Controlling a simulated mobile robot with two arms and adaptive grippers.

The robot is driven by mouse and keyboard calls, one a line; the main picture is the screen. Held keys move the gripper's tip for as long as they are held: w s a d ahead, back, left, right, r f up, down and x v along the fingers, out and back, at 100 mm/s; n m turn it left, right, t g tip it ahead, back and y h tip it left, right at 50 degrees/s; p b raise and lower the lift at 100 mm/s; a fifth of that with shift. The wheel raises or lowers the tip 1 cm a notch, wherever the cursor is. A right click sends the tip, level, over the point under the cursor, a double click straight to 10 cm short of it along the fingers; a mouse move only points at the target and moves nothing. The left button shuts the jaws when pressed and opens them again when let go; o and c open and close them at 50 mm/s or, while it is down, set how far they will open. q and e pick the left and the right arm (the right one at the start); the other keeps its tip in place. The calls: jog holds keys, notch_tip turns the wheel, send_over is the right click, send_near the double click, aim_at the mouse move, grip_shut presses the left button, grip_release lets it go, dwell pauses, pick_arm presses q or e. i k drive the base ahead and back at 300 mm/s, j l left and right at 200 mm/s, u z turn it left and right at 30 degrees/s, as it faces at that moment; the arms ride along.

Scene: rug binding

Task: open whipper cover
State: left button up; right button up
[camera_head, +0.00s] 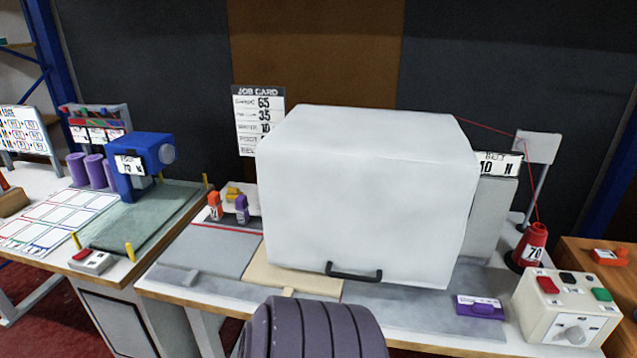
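The whipper cover (365,200) is a large white box-like hood standing on the middle workbench in the head view. It is closed down over whatever is under it, which is hidden. A black bar handle (354,272) sits at its lower front edge. Neither of my grippers shows in this view.
A dark ribbed rounded shape (312,330) fills the bottom centre, in front of the bench. A control box (566,305) and red thread cone (531,246) stand right of the cover. A purple block (480,307) lies front right. A blue machine (140,163) stands left.

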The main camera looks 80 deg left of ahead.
aim_at(369, 196)
jog(key=u, duration=2.3)
